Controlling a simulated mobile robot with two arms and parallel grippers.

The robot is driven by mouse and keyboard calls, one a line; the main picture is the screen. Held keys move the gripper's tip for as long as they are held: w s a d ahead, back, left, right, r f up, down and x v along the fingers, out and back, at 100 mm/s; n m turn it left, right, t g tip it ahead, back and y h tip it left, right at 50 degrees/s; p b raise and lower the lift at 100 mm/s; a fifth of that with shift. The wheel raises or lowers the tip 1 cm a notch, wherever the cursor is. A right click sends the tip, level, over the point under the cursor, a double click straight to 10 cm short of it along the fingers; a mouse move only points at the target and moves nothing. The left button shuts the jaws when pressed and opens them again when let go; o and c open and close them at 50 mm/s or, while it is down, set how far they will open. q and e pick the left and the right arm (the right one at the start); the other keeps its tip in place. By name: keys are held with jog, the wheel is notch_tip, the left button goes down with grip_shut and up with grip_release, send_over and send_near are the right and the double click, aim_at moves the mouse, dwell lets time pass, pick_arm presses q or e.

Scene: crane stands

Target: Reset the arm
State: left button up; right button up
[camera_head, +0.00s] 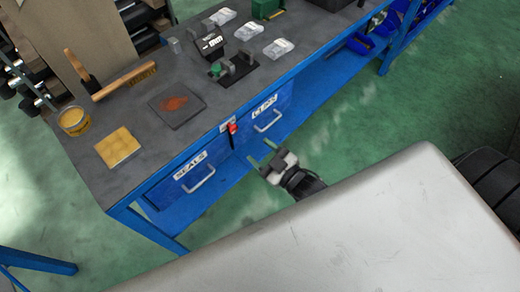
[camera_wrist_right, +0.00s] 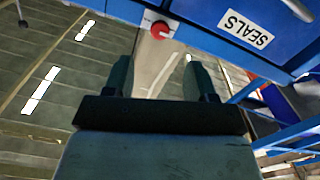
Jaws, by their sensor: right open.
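My right gripper (camera_head: 262,154) is open and empty in the head view. It is in front of the blue workbench's drawers, near the edge of my pale body. In the right wrist view its two dark fingers (camera_wrist_right: 157,78) stand apart with nothing between them. Beyond them a red knob (camera_wrist_right: 162,30) shows on the bench front beside the drawer labelled SEALS (camera_wrist_right: 246,27). My left gripper is not in either view.
Two drawers with handles face me.

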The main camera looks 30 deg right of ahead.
jog(key=s+d+f+m+g+h, duration=0.15)
jog(key=s+f+g, duration=0.3)
jog(key=f, duration=0.75)
jog(key=s+d+f+m+g+h, duration=0.1)
jog(key=s+d+f+g+h, duration=0.3)
jog(key=f, duration=0.7)
jog(key=s+f+g, duration=0.2)
jog(key=s+f, duration=0.3)
jog(key=s, duration=0.3)
jog(key=s+f+m+g, duration=0.1)
jog(key=s+f+g, duration=0.2)
jog(key=s, duration=0.6)
jog(key=s+f+m+g, duration=0.1)
jog(key=s+f+g, duration=0.1)
jog(key=s+f, duration=0.5)
jog(key=shift+s+a+f+h, duration=0.15)
jog(key=shift+s+a+h, duration=0.15)
jog(key=shift+s, duration=0.4)
jog(key=shift+g, duration=0.25)
